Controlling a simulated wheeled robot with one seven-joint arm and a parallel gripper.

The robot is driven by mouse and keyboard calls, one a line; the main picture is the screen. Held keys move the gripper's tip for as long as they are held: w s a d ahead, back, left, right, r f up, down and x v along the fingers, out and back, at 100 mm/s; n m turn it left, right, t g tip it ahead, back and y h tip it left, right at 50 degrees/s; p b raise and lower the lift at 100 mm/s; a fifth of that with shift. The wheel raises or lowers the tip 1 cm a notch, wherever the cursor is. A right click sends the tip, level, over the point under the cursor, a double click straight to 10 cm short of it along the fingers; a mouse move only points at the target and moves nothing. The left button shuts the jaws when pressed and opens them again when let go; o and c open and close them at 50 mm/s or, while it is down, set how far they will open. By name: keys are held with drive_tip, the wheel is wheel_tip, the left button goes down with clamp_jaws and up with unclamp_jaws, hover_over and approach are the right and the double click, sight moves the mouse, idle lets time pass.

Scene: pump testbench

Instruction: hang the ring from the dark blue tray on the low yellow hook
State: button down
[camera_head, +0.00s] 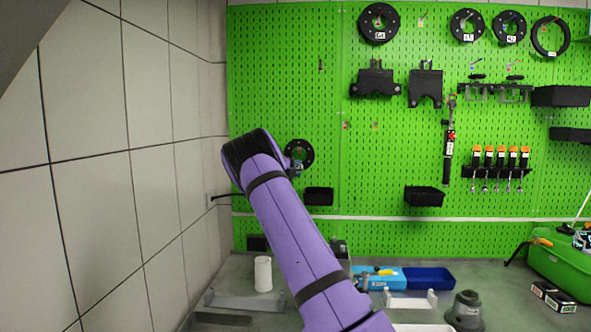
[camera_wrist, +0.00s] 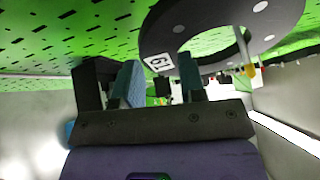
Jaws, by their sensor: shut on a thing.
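The ring, black and flat with bolt holes and a white label, is held upright near the green pegboard in the head view (camera_head: 308,150). In the wrist view the ring (camera_wrist: 185,25) fills the upper right. My gripper (camera_head: 297,172) is shut on the ring's lower rim; its fingers show in the wrist view (camera_wrist: 160,85). In the wrist view a thin metal rod with a yellow tip (camera_wrist: 251,70) shows across the ring's opening, but I cannot tell whether it passes through. The dark blue tray (camera_head: 430,275) looks empty on the bench.
Several rings hang on upper hooks, including a large one (camera_head: 378,8). A small black bin (camera_head: 318,196) is on the board just below the held ring. A white cylinder (camera_head: 263,274) stands on the bench. A tiled wall (camera_head: 110,160) is close on the left.

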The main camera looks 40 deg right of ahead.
idle(0.4)
drive_tip(key=c, duration=0.6)
unclamp_jaws()
drive_tip(key=shift+a, duration=0.15)
drive_tip(key=a, duration=1)
drive_tip(key=shift+s+a, duration=0.25)
